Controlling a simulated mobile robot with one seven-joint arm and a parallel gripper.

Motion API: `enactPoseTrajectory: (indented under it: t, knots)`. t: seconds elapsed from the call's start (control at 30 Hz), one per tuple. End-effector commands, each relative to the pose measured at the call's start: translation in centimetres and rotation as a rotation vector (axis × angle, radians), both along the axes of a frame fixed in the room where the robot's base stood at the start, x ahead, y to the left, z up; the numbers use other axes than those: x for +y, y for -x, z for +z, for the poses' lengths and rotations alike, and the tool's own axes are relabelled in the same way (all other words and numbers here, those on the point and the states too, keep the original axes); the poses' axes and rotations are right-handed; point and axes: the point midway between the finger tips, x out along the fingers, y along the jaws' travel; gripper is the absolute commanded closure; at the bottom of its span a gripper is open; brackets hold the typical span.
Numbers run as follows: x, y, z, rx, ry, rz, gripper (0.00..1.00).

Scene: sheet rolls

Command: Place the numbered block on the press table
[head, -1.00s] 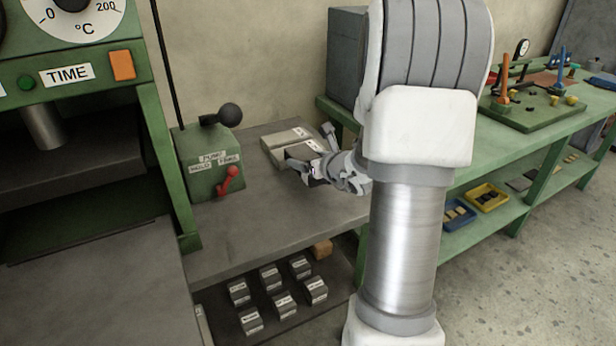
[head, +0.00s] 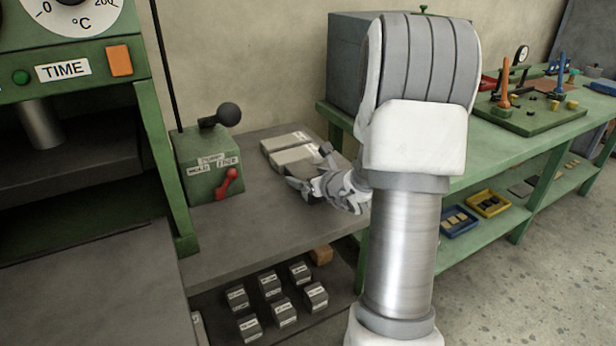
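Two flat grey blocks with pale labels lie side by side on the grey side table: the rear block (head: 285,142) and the front block (head: 295,155). The labels are too small to read. My gripper (head: 300,184) is just in front of them, low over the table. A dark grey block-like shape (head: 303,168) shows between the front block and my gripper. I cannot tell whether my fingers hold it, as they are seen from behind and are partly hidden. The green press stands at left, with a bare grey table surface (head: 85,275) in front of it.
A green control box (head: 208,165) with a black-knobbed lever and a red lever stands between the press and the blocks. Several small labelled blocks (head: 285,312) sit on the lower shelf. A green bench (head: 465,150) with fixtures is at right.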

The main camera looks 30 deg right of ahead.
Motion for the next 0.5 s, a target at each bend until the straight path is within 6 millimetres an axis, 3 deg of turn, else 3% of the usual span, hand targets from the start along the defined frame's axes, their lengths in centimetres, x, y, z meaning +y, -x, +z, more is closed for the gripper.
enactPoseTrajectory:
  t: [0.2,0.5]
  knots:
    - [0.0,0.2,0.6,0.0,0.0,-0.001,0.0]
    - [0.4,6.0,3.1,-0.001,0.0,-0.003,0.0]
